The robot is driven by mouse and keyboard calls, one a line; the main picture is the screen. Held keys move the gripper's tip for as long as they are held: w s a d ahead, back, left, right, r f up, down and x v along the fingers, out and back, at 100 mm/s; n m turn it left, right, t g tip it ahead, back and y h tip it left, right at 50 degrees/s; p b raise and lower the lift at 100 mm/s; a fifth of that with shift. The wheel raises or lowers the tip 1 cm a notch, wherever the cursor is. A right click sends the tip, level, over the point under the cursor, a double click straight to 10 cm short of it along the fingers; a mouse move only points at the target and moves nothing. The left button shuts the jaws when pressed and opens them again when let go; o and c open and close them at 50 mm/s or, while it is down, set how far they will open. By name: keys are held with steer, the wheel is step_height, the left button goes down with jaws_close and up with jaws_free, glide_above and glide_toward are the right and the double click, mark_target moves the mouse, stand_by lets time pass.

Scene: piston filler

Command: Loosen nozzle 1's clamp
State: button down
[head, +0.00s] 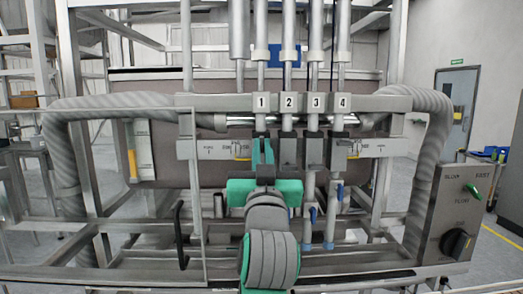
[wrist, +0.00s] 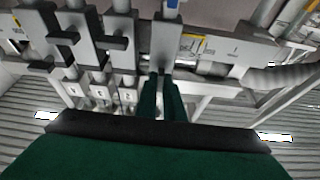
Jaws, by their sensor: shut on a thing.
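Nozzle 1 hangs below the plate marked 1 (head: 261,101) in the head view, leftmost of the numbered row. My gripper (head: 262,148) is in front of its clamp, green fingers pointing up, and hides most of it. In the wrist view, which looks upside down, the grey block of nozzle 1's clamp (wrist: 164,45) shows just beyond the fingertips. My gripper (wrist: 161,80) is shut there on the clamp's handle, which the fingers mostly cover. How far the handle is turned cannot be seen.
The clamp of nozzle 2 (head: 288,149) stands close to the right of my gripper, with those of nozzles 3 and 4 beyond. Frame bars cross in front, with a black handle (head: 180,235) at left. A control box (head: 450,212) stands at right.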

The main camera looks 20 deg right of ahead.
steer(key=shift+f+n, duration=0.1)
steer(key=shift+n, duration=0.2)
steer(key=c, duration=1.9)
jaws_free()
steer(key=shift+o, duration=0.2)
steer(key=v, duration=1)
steer(key=shift+s, duration=0.3)
steer(key=shift+f, duration=0.25)
